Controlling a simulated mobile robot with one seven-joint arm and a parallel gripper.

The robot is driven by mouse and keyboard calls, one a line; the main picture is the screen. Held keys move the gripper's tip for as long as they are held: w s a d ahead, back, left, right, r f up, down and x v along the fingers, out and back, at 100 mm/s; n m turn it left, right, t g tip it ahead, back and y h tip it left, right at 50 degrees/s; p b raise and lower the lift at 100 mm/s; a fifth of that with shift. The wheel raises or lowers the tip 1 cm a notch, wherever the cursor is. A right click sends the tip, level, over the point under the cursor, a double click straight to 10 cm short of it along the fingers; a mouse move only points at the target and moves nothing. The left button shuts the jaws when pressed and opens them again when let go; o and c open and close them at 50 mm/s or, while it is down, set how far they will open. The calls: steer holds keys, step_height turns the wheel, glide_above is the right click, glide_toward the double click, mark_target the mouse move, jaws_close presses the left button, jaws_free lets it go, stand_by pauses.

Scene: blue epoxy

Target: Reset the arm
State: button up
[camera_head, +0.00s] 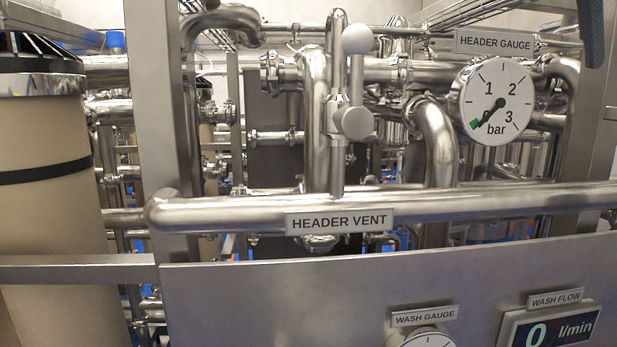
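My gripper is not in view, and no part of my arm can be made out for certain. A dark blue-grey piece (591,30) hangs into the top right corner, cut off by the picture edge; I cannot tell what it is. The header vent label (339,221) is on a horizontal steel pipe across the middle. Above it stands a vertical valve fitting with a pale round knob (357,39) at the top and another (354,122) below.
The header gauge (496,101) is at right, its needle pointing lower left by a green mark. A steel panel (270,290) fills the lower front, with a wash gauge (428,338) and a wash flow display (550,327) reading 0. A beige tank (45,200) stands left.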

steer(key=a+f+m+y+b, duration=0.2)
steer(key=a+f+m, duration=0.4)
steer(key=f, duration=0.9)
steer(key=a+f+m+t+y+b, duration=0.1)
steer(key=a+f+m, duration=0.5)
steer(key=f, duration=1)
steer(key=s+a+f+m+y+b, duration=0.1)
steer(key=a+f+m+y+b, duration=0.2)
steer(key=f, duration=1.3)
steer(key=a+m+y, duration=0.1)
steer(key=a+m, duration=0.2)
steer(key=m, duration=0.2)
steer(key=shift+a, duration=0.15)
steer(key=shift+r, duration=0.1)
